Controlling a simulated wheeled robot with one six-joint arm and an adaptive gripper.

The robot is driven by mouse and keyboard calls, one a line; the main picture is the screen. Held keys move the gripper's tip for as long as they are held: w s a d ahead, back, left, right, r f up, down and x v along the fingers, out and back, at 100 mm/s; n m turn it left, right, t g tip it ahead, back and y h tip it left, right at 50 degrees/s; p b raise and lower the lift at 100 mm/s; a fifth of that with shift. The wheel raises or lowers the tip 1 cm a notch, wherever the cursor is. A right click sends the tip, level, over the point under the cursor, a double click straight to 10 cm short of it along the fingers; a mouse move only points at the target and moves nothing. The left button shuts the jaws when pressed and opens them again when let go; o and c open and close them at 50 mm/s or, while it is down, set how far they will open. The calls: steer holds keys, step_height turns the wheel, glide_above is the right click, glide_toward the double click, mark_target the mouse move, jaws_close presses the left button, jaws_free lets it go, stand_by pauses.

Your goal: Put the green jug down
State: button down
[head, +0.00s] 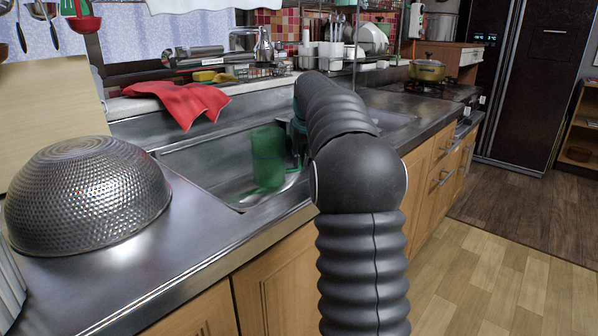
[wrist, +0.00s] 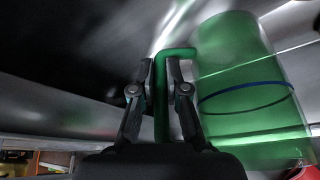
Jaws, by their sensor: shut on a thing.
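The green jug (head: 268,158) is see-through, with a dark blue band around it. In the head view it is over the sink (head: 222,193), roughly upright; whether its base touches the sink I cannot tell. In the wrist view the jug (wrist: 245,85) is at the right, and its green handle (wrist: 162,95) runs between my fingers. My gripper (wrist: 160,85) is shut on that handle.
An upturned dimpled metal bowl (head: 88,195) stands on the steel counter (head: 190,250) at the left. A red cloth (head: 177,104) hangs over the ledge behind the sink. A dish rack (head: 345,62) and a pot (head: 427,70) are farther back.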

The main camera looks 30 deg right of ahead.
mark_target(301, 170)
steer(key=shift+f, duration=1.7)
steer(key=shift+f, duration=0.1)
steer(key=c, duration=1.2)
jaws_free()
steer(key=v, duration=1.2)
steer(key=shift+p, duration=0.3)
